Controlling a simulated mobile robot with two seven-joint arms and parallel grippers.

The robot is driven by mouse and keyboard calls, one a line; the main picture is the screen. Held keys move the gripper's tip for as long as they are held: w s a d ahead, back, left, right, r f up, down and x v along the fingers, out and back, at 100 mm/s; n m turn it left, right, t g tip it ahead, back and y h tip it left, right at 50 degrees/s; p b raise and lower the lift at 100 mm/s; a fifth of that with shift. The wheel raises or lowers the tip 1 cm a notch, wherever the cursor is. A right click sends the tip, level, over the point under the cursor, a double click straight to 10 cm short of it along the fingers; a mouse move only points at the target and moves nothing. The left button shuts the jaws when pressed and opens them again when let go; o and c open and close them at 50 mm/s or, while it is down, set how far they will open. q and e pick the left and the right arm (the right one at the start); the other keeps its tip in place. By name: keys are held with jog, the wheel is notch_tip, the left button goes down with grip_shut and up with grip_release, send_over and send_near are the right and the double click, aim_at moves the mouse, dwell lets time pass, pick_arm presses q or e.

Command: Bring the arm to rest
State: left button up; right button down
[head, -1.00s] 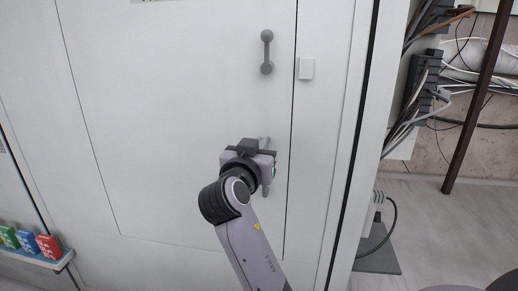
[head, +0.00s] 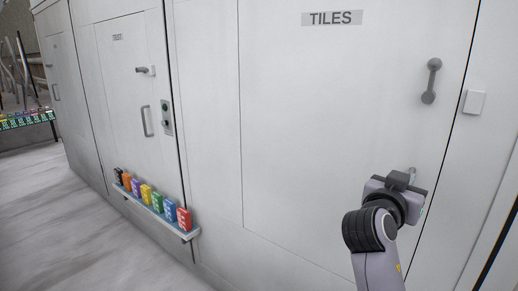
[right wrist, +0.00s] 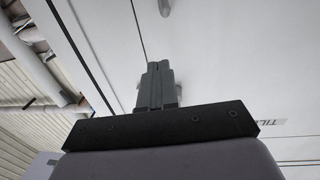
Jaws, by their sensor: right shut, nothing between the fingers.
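My right arm comes up from the bottom right of the head view. Its gripper (head: 411,174) is in front of the white door marked TILES, below the grey bar handle (head: 431,81). In the right wrist view the two dark fingers (right wrist: 158,68) are together with nothing between them. I cannot tell whether the fingertips touch the door. My left gripper is not in view.
The white TILES door (head: 330,100) looks shut. A white switch plate (head: 474,102) is right of its handle. A low shelf (head: 150,205) of coloured boxes runs along the wall at left. Another door (head: 125,90) stands beyond it.

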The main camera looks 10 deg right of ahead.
jog(key=s+a+f+n+t+y, duration=0.1)
jog(key=a+f+n+y, duration=0.2)
jog(key=f, duration=0.5)
jog(key=a+f+n+t+y, duration=0.1)
jog(key=a+f+n+y, duration=0.25)
jog(key=f, duration=0.35)
jog(key=s+a+f+n+t+y, duration=0.1)
jog(key=a+f+n+y, duration=0.2)
jog(key=f, duration=0.5)
jog(key=s+a+f+n+g+y, duration=0.1)
jog(key=s+a+f+y, duration=0.2)
jog(key=s+f, duration=0.5)
jog(key=s+a+f+n+g+y+p, duration=0.1)
jog(key=s+a+f+n+g+y, duration=0.1)
jog(key=s+a+f+y, duration=0.2)
jog(key=s+f, duration=0.3)
jog(key=s, duration=0.4)
jog(key=shift+a+f, duration=0.3)
jog(key=shift+f, duration=0.1)
jog(key=shift+n, duration=0.25)
